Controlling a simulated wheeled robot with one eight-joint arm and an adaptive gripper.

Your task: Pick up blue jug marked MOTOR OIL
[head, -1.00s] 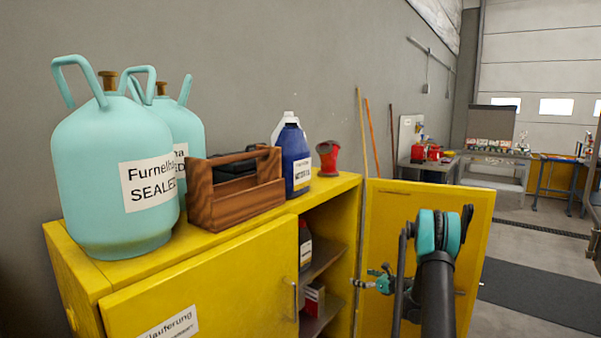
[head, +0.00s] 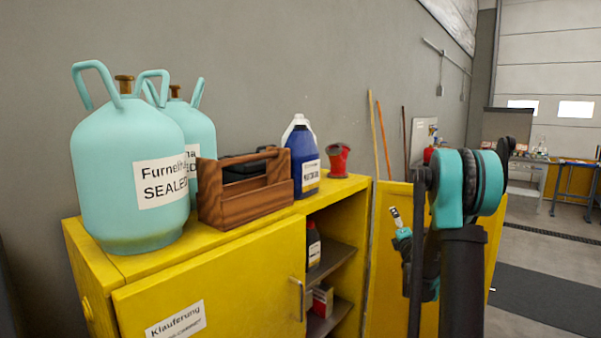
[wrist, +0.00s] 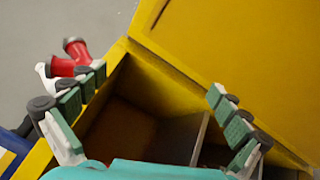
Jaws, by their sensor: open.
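The blue jug (head: 304,172) has a white label and stands upright on top of the yellow cabinet, right of the wooden toolbox. Its label text is too small to read fully. Part of a blue thing with a white patch, likely the jug, shows at the lower left edge of the wrist view (wrist: 14,146). My gripper (wrist: 155,82) is open and empty, its padded fingers spread above the cabinet's open compartment. In the head view my gripper (head: 402,235) is right of the jug, apart from it and lower, partly hidden by my arm.
The wooden toolbox (head: 245,203) and large teal tanks (head: 130,190) stand left on the yellow cabinet (head: 215,285). A red object (head: 338,160) stands right of the jug and shows in the wrist view (wrist: 76,50). The open yellow door (head: 385,225) is near my gripper.

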